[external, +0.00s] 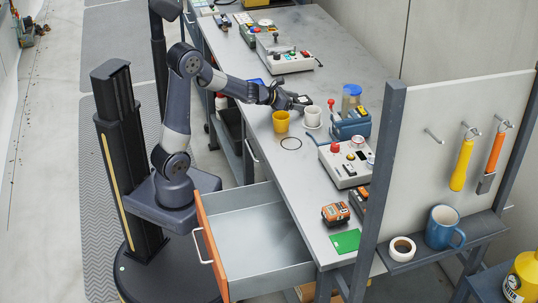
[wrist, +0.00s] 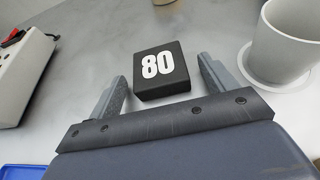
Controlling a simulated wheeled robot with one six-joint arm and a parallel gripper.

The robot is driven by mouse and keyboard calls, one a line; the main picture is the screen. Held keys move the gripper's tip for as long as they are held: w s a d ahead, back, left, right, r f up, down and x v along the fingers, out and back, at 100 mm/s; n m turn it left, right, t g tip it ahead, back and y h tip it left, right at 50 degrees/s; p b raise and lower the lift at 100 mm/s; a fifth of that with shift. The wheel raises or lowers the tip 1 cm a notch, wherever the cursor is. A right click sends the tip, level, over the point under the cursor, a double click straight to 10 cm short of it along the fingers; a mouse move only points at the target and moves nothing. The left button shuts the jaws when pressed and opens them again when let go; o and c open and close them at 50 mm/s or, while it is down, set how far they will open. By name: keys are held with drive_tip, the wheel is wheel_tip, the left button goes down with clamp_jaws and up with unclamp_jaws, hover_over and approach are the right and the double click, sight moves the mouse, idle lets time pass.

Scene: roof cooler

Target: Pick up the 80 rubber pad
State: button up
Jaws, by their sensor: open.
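The rubber pad (wrist: 162,82) is a black square block with a white "80" on its top. In the wrist view it lies flat on the grey bench (wrist: 110,50). My gripper (wrist: 163,80) is open, with one finger at the left of the pad's near end and one at the right. Gaps show between fingers and pad, and I cannot tell how high the fingers are. In the external view my gripper (external: 304,102) is low over the bench, and the pad is hidden or too small to make out.
A white cup (wrist: 283,40) on a saucer stands close at the right of the pad. A yellow cup (external: 281,121) is nearer the bench edge. A white control box (wrist: 22,75) is at the left. An open drawer (external: 255,235) juts out below the bench.

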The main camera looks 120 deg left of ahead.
drive_tip(key=shift+c, duration=0.6)
drive_tip(key=c, duration=1)
